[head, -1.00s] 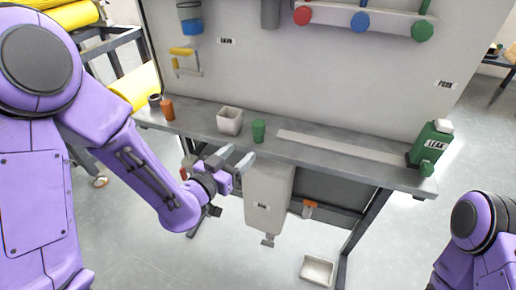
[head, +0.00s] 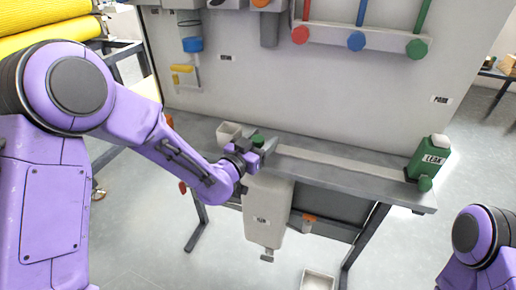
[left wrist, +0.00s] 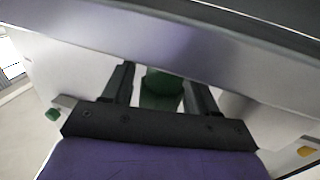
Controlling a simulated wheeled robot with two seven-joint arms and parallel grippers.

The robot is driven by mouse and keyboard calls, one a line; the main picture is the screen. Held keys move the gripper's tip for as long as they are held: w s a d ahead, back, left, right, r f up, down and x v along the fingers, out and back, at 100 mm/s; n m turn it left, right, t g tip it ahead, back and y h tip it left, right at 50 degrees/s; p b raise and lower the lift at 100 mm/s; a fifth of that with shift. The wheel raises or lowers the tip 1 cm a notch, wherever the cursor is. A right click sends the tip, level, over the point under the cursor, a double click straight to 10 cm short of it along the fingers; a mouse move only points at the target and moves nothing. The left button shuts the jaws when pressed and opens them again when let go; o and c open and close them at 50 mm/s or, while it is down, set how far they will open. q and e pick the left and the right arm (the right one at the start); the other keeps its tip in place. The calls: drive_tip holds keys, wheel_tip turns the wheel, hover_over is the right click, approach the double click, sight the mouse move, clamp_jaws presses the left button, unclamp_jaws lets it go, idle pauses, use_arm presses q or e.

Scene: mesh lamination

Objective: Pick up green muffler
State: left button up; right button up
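The small green muffler (head: 257,140) stands on the grey shelf, partly hidden behind my left gripper (head: 262,150) in the head view. In the left wrist view the green muffler (left wrist: 162,84) shows between the two dark fingers of my left gripper (left wrist: 160,85). The fingers stand apart, with a gap on each side of it, and do not visibly close on it. My right arm shows at the lower right, but its gripper is out of view.
A white square cup (head: 229,133) stands just left of the muffler. A flat light strip (head: 330,162) runs along the shelf to a green labelled bottle (head: 430,158). A back panel (head: 330,90) rises behind, with red, blue and green knobs (head: 357,41).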

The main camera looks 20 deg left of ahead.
use_arm(q)
drive_tip(key=c, duration=0.9)
